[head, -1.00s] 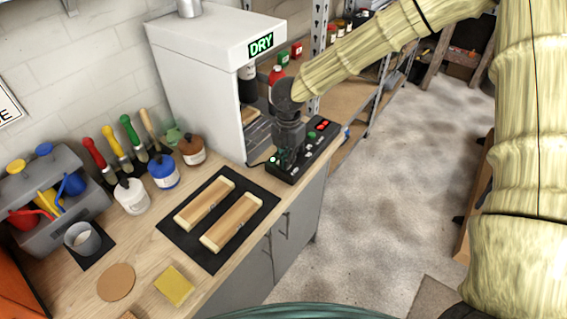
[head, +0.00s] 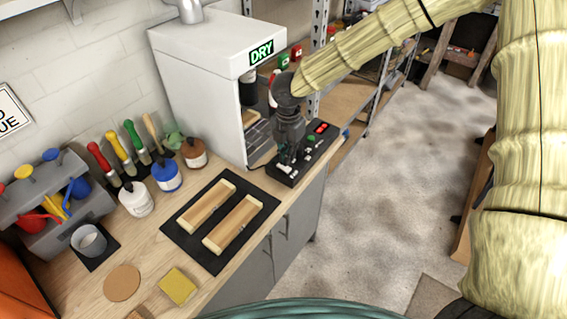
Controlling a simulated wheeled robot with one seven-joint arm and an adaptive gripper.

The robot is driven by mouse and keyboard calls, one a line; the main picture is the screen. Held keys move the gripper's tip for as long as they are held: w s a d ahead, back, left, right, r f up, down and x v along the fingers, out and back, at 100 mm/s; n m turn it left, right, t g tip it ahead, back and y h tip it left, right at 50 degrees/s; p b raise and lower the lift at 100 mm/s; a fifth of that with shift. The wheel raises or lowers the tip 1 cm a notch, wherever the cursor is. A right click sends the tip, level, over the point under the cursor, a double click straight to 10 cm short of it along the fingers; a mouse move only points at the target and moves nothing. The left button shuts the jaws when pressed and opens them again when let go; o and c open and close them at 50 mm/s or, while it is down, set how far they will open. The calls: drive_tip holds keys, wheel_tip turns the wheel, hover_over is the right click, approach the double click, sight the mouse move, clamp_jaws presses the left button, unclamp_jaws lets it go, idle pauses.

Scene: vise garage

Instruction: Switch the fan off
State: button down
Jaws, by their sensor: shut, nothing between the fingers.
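A black control box (head: 318,143) with several small buttons and switches lies on the bench's right end, beside a white booth (head: 205,80) with a lit green DRY sign (head: 261,51). Red and green marks show on the box's far part, white ones on its near part. My gripper (head: 288,160) is shut and empty, pointing down over the near part of the box. Whether its tips touch a switch cannot be told. It hides part of the panel. The fan itself cannot be made out; a metal duct (head: 190,10) rises from the booth's top.
Two wooden pieces (head: 207,206) (head: 233,223) lie on a black mat (head: 190,240). Paint pots (head: 166,174), upright brushes (head: 118,152), a grey caddy (head: 90,203), a cup (head: 89,241) and a yellow sponge (head: 177,286) stand left. Open floor (head: 400,200) lies right.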

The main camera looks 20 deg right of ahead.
sight(288, 169)
drive_tip(key=shift+r+p, duration=1.15)
drive_tip(key=shift+r, duration=0.6)
drive_tip(key=shift+d+f, duration=0.1)
